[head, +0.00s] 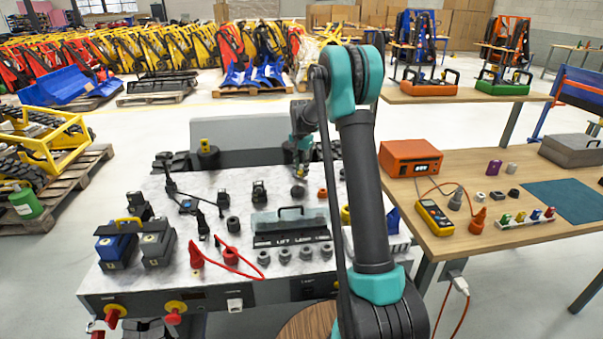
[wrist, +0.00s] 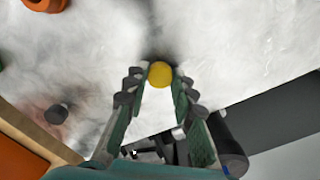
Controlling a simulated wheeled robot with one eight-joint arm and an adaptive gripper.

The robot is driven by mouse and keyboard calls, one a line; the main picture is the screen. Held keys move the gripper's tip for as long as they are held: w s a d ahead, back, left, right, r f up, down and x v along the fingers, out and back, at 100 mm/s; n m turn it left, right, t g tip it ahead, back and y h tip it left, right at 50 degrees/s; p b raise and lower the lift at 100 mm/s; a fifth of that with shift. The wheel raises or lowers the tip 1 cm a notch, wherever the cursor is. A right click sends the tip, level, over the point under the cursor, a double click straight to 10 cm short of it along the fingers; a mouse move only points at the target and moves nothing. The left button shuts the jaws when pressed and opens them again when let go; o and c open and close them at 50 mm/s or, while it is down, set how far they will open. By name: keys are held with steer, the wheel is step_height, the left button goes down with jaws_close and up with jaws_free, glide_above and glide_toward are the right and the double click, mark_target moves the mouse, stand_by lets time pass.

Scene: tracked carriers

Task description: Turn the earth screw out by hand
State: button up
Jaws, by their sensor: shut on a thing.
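My gripper (head: 302,168) reaches down over the far right part of the white-topped carrier deck (head: 175,262). In the wrist view my gripper (wrist: 159,82) has its two ridged fingertips on either side of a round yellow knob (wrist: 160,74), which looks like the head of the earth screw, and is shut on it. The knob stands over the pale deck, with a dark shadow behind it. Its shank and the hole are hidden, so I cannot tell how far it is in the thread. In the head view the knob is only a small yellow spot.
A black round part (head: 298,191) and an orange ring (head: 322,193) stand close to my gripper. A clear-lidded case (head: 290,222), grey knobs and red leads (head: 232,257) lie nearer. A wooden bench with an orange instrument (head: 410,157) stands to the right.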

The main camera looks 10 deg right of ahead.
stand_by(0.3)
steer(key=n, duration=0.9)
steer(key=shift+n, duration=0.4)
steer(key=n, duration=0.4)
steer(key=shift+n, duration=0.3)
steer(key=n, duration=0.5)
